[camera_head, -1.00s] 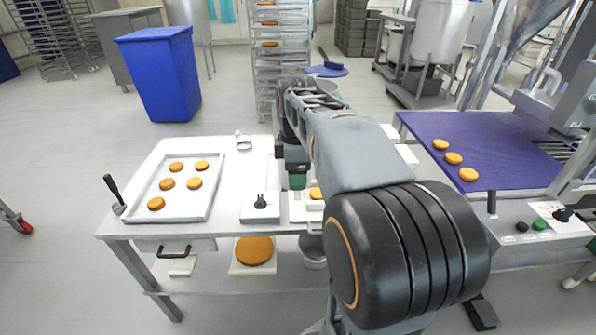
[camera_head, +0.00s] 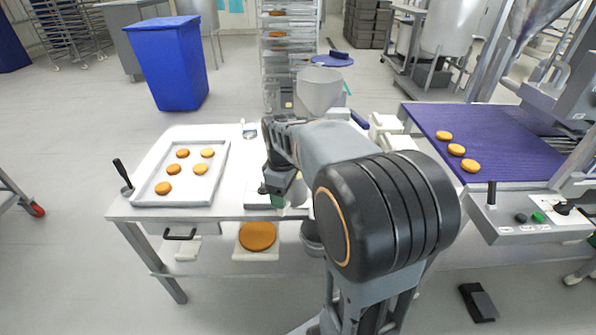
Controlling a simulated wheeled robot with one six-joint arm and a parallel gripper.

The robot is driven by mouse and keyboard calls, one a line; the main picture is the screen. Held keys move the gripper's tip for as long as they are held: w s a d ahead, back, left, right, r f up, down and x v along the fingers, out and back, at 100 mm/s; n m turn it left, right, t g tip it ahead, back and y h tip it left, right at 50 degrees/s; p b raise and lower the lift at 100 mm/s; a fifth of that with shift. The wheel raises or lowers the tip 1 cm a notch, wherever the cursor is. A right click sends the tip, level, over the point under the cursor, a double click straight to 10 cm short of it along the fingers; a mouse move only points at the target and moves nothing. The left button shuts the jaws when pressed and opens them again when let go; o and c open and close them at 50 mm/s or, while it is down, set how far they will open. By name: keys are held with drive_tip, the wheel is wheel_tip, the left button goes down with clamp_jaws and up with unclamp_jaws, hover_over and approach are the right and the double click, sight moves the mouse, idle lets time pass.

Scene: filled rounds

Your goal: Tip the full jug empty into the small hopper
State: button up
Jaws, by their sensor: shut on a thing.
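A pale grey small hopper (camera_head: 320,90), wide at the top, stands behind my arm near the table's back edge; its lower part is hidden. My gripper (camera_head: 281,192) is low over the table's front right part, in front of the hopper. My own arm covers most of it, and its fingertips are hard to see. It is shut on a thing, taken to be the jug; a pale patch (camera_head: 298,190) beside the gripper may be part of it. The jug's outline, tilt and contents cannot be made out.
A white tray (camera_head: 221,178) with several orange-brown rounds lies on the table's left part, a black-handled lever (camera_head: 122,174) beside it. A purple conveyor (camera_head: 500,140) with 3 rounds stands at right. A blue bin (camera_head: 168,65) stands behind. Under the table, a big round (camera_head: 257,236) lies on a shelf.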

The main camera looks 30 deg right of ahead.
drive_tip(key=w+a+f+m+b, duration=0.2)
drive_tip(key=a+f+m+b, duration=0.1)
drive_tip(key=f, duration=0.6)
drive_tip(key=w+a+f+m+b, duration=0.2)
drive_tip(key=f+b, duration=0.2)
drive_tip(key=f, duration=0.5)
drive_tip(key=w+a+f+m+b, duration=0.1)
drive_tip(key=a+f+m+b, duration=0.2)
drive_tip(key=f, duration=0.6)
wheel_tip(320, 180, up, 28)
drive_tip(key=p, duration=2.8)
drive_tip(key=w+d+r+n, duration=0.25)
drive_tip(key=d+r, duration=0.35)
drive_tip(key=d, duration=0.6)
drive_tip(key=w+d+r+n, duration=0.1)
drive_tip(key=d+r+n, duration=0.3)
drive_tip(key=d+r, duration=0.5)
drive_tip(key=s+d+r+n, duration=0.3)
drive_tip(key=s+d+r, duration=0.3)
drive_tip(key=d, duration=0.4)
drive_tip(key=s+d+r+n, duration=0.3)
drive_tip(key=s+d+r, duration=0.4)
drive_tip(key=d, duration=0.3)
drive_tip(key=shift+s+d+r+b, duration=0.2)
drive_tip(key=shift+s+b, duration=0.15)
drive_tip(key=shift+s, duration=0.35)
